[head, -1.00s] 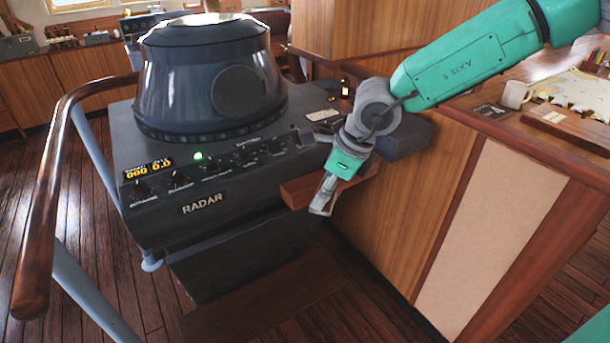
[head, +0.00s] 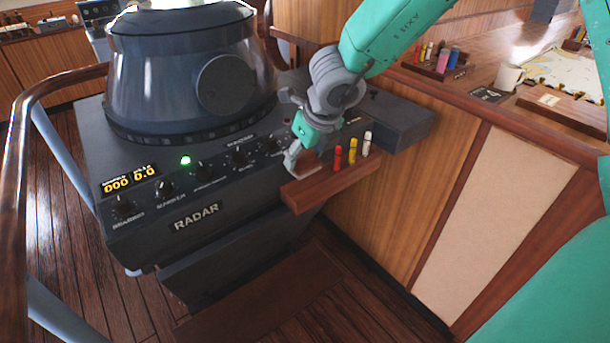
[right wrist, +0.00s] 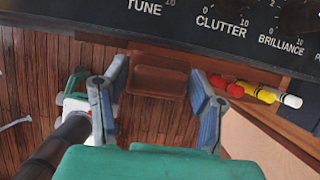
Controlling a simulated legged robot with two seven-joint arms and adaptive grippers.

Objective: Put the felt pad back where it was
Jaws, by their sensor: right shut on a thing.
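My right gripper (head: 293,160) is low over the left end of a small wooden ledge (head: 332,187) on the radar console's right side. In the right wrist view its two blue-grey fingers (right wrist: 157,82) stand on either side of a flat brown square piece (right wrist: 158,80), which appears to be the felt pad in its grip. The pad's lower face, and whether it touches the ledge, cannot be seen. My left gripper is not in view.
Red (head: 338,156), yellow (head: 352,151) and white (head: 367,144) markers stand upright in the ledge, right of the gripper. The radar console (head: 200,215) with its knobs is close on the left. A wooden cabinet (head: 385,195) stands on the right; a mug (head: 509,77) is on its top.

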